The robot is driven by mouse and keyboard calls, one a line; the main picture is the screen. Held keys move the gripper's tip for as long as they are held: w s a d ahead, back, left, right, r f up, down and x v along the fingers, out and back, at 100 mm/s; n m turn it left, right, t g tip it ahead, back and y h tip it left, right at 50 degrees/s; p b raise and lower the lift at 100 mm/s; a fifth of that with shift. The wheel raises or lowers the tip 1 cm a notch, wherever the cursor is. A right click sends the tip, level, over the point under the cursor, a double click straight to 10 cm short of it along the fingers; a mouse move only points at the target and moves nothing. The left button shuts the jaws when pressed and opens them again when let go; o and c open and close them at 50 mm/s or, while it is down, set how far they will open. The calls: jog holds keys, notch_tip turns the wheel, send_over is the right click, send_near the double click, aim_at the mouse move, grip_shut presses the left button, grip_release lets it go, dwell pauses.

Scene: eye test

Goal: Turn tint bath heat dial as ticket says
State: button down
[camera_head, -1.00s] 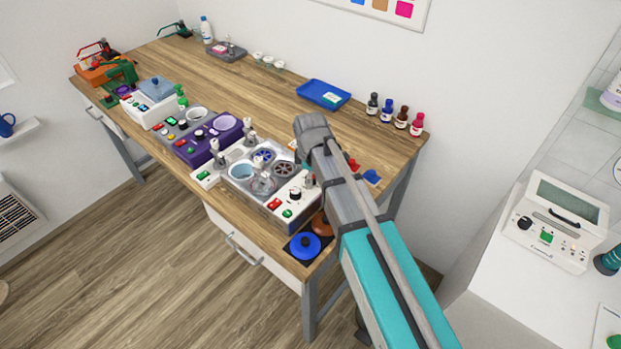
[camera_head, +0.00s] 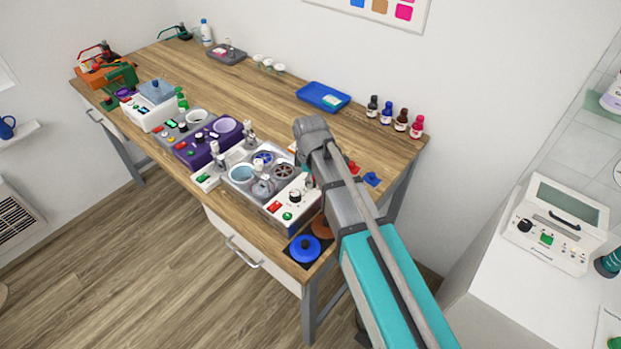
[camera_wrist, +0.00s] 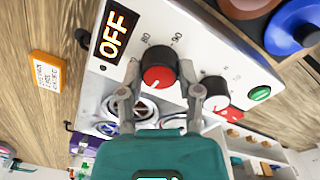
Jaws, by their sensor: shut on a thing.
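In the wrist view, my gripper (camera_wrist: 159,66) has a fingertip on each side of a black dial with a red face (camera_wrist: 157,77) and is shut on it. The dial sits on a white sloped panel, with small scale marks I cannot read surely. A display (camera_wrist: 114,33) beside it reads OFF. A second black dial (camera_wrist: 215,87) stands to its right, apart from my fingers. An orange-edged ticket (camera_wrist: 47,76) lies on the wood at the left; its text is too small to read. In the head view, my arm hides the gripped dial; the second dial (camera_head: 295,196) shows.
A red switch (camera_head: 274,206) and a green button (camera_head: 287,216) are close on the same panel. A blue-lidded pot (camera_head: 305,248) stands at the front corner. A purple unit (camera_head: 203,143) is to the left. A blue tray (camera_head: 323,97) and several bottles line the back.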

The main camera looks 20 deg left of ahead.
jog(key=shift+m, duration=0.3)
jog(key=m, duration=1.6)
jog(key=shift+m, duration=0.4)
jog(key=m, duration=0.5)
jog(key=shift+m+g, duration=0.3)
jog(key=shift+m, duration=0.1)
jog(key=shift+c, duration=1.4)
grip_release()
